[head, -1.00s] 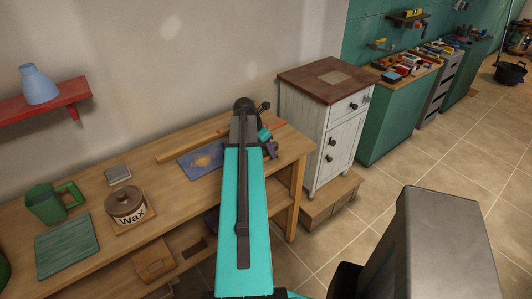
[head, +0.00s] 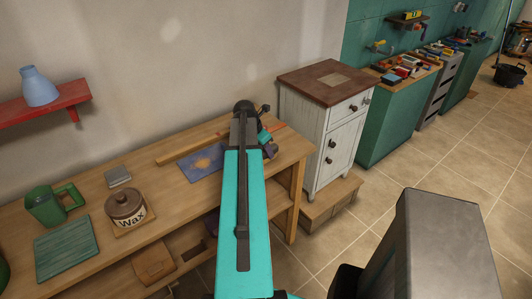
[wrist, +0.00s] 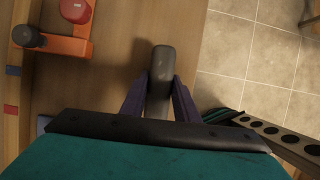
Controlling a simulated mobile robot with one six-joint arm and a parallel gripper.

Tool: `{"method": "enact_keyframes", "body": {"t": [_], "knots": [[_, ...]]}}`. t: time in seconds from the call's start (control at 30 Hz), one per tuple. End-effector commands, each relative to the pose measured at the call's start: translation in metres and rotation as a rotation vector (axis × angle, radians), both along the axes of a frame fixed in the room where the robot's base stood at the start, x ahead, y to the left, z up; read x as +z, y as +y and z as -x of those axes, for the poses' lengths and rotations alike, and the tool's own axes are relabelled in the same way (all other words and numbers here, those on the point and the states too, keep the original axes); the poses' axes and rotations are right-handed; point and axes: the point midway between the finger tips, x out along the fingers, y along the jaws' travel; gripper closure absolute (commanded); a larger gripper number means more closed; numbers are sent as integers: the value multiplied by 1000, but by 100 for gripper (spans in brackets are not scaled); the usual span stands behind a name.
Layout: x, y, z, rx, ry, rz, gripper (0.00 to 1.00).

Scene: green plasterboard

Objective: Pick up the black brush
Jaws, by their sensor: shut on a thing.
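The black brush (wrist: 160,62) shows in the wrist view as a dark, rounded block over the wooden table. My gripper (wrist: 161,84) is shut on it, one purple finger on each side. In the head view my gripper (head: 270,149) is small, near the right end of the table, partly behind my arm. The brush cannot be made out clearly there.
An orange piece (wrist: 62,42) with red and dark cylinders lies left of the brush. The wooden workbench (head: 165,222) also holds a blue mat (head: 203,161), wax pot (head: 125,206) and green jug (head: 45,205). A white cabinet (head: 337,147) stands to the right, with tiled floor beyond.

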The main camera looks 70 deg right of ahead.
Motion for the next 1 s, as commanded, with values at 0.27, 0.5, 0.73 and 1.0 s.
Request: {"method": "enact_keyframes", "body": {"t": [0.27,0.5,0.73,1.0], "knots": [[9,-1,0,0,-1,3,98],[26,-1,0,-1,-1,2,98],[39,9,0,1,0,0,98],[42,41,0,0,0,1,98]]}}
